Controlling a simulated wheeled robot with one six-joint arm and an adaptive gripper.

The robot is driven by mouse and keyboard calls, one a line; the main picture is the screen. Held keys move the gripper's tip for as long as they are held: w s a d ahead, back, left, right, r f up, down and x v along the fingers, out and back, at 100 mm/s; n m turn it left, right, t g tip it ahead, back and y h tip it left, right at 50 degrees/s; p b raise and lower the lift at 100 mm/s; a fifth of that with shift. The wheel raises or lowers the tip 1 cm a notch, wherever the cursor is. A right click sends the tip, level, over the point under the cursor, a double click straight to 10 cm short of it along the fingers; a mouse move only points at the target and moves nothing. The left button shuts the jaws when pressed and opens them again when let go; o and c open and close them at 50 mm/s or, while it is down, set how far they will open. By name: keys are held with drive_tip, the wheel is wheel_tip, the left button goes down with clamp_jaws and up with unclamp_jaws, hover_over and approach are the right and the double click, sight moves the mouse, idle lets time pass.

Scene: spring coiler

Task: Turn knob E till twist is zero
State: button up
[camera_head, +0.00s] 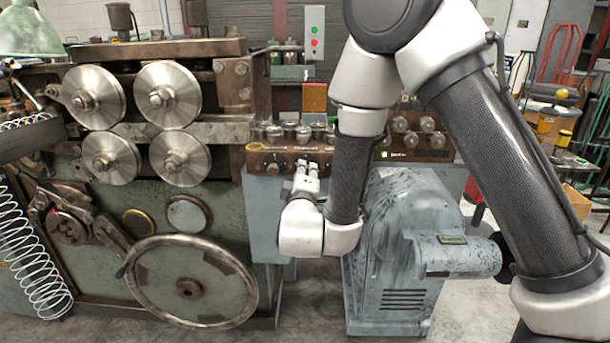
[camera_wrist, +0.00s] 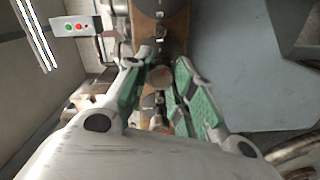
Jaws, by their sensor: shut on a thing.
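A brown control panel (camera_head: 257,160) with small knobs is on the machine front, left of my forearm in the head view. It also shows in the wrist view (camera_wrist: 172,30) as a brown strip with several round parts. My gripper (camera_head: 307,167) reaches up to this panel. In the wrist view my gripper (camera_wrist: 166,72) has its green-padded fingers on either side of a round knob (camera_wrist: 158,76), shut on it. The knob's letter and pointer are not readable. A display with a small green light (camera_head: 385,155) sits to the right, its text too small to read.
Several dial-like parts (camera_head: 303,133) stand above the panel. Steel rollers (camera_head: 163,95) and a large handwheel (camera_head: 188,287) are to the left. A grey-blue motor housing (camera_head: 405,225) stands below right. A box with red and green buttons (camera_head: 314,42) is behind.

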drive_tip(key=m, duration=1.2)
drive_tip(key=shift+f, duration=0.1)
idle(0.4)
drive_tip(key=o, duration=1.1)
drive_tip(key=shift+c, duration=0.2)
wheel_tip(320, 180, up, 10)
